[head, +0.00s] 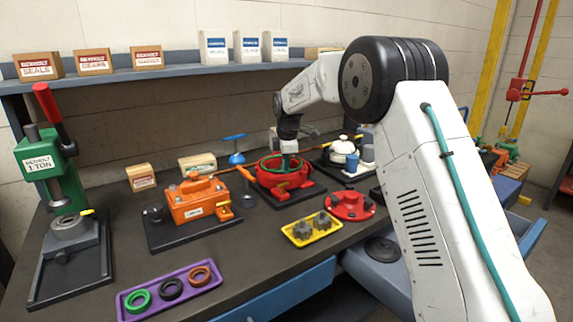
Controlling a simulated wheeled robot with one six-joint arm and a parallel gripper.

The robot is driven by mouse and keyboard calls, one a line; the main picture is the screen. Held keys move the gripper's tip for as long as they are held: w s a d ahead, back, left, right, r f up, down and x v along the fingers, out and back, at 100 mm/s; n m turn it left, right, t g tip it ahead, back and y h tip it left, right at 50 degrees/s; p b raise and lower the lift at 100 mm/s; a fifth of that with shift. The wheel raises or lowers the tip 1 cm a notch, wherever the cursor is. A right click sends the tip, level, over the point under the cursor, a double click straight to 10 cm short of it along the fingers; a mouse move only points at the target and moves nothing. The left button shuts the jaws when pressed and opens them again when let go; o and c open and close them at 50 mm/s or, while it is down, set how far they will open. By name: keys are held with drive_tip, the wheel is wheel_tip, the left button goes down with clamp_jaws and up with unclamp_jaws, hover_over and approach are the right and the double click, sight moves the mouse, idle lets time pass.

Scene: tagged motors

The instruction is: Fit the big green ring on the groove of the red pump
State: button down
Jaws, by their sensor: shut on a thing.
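The red pump (284,184) stands on a dark base plate in the middle of the bench, with its round open top facing up. My gripper (289,152) points down over the pump's top, shut on the big green ring (272,166). The ring is at the pump's upper opening, partly hidden by my gripper. I cannot tell whether it sits in the groove or just above it. A smaller green ring (137,300) lies in the purple tray (152,310) at the front left.
An orange pump (198,202) stands left of the red pump. A yellow tray (298,242) with grey gears and a red round cover (350,206) lie in front. A white-topped pump (343,148) stands behind right. A green press (50,160) stands far left.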

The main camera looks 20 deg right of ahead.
idle(0.3)
drive_tip(key=c, duration=1.5)
unclamp_jaws()
drive_tip(key=o, duration=0.6)
drive_tip(key=shift+r, duration=0.65)
wheel_tip(320, 180, up, 6)
